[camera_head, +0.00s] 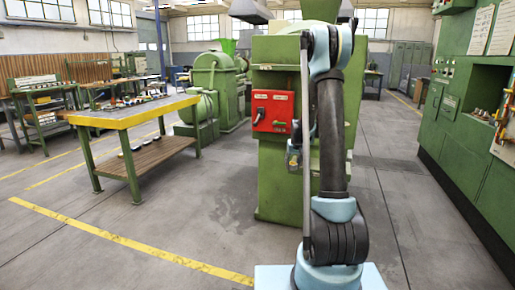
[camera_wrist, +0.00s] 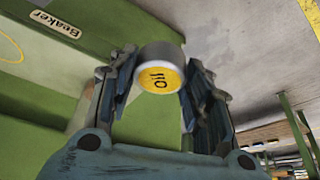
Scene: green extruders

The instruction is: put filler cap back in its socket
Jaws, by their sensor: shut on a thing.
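The filler cap (camera_wrist: 160,78) is a short grey cylinder with a round yellow face marked "OIL", which appears upside down in the wrist view. My gripper (camera_wrist: 158,72) is shut on it, one blue finger at each side. Behind the cap is a green machine surface (camera_wrist: 40,130) with a pale panel and a "Beaker" label. I cannot make out the socket in either view. In the head view my arm stands in front of the green machine (camera_head: 280,190), and the cap cannot be made out there.
A red switch box (camera_head: 273,112) is on the green machine's front. A workbench (camera_head: 140,110) with a yellow edge stands at the left. A green control cabinet (camera_head: 465,120) lines the right. Grey floor (camera_head: 215,215) with yellow lines is open between the bench and machine.

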